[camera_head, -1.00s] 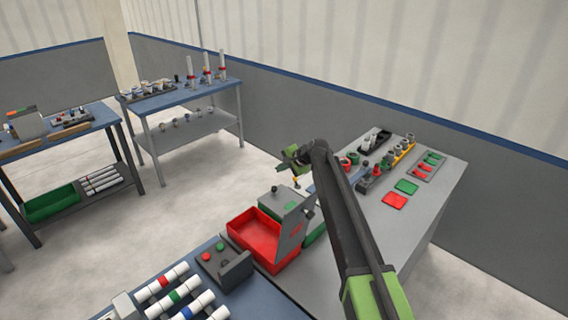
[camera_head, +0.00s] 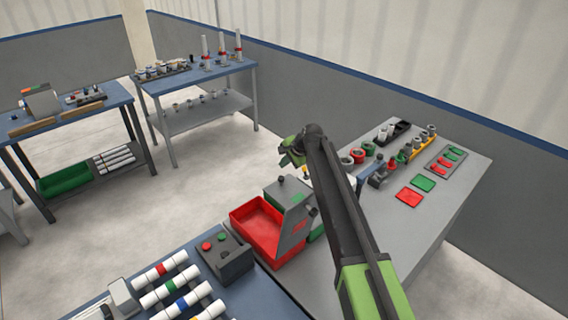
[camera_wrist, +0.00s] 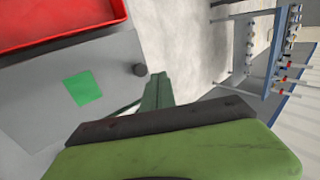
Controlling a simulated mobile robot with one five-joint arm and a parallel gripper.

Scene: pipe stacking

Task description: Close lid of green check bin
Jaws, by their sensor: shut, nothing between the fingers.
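The green check bin (camera_head: 316,234) stands behind the red bin, mostly hidden by the red bin's raised lid and my arm. Its grey lid (camera_head: 283,191) has a dark knob and appears to lie flat over the bin; I cannot tell whether it is fully seated. In the wrist view the grey lid (camera_wrist: 40,105) shows a green square (camera_wrist: 82,88) and the dark knob (camera_wrist: 139,69). My gripper (camera_head: 292,152) is above and beyond the lid's knob edge. In the wrist view my gripper (camera_wrist: 157,88) is shut and empty, close to the knob and apart from it.
The open red bin (camera_head: 257,222) stands in front, its grey lid (camera_head: 296,221) raised. A button box (camera_head: 222,252) and striped pipes (camera_head: 175,290) are at the front. The grey table (camera_head: 440,205) carries fittings and red and green plates. Open floor lies left.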

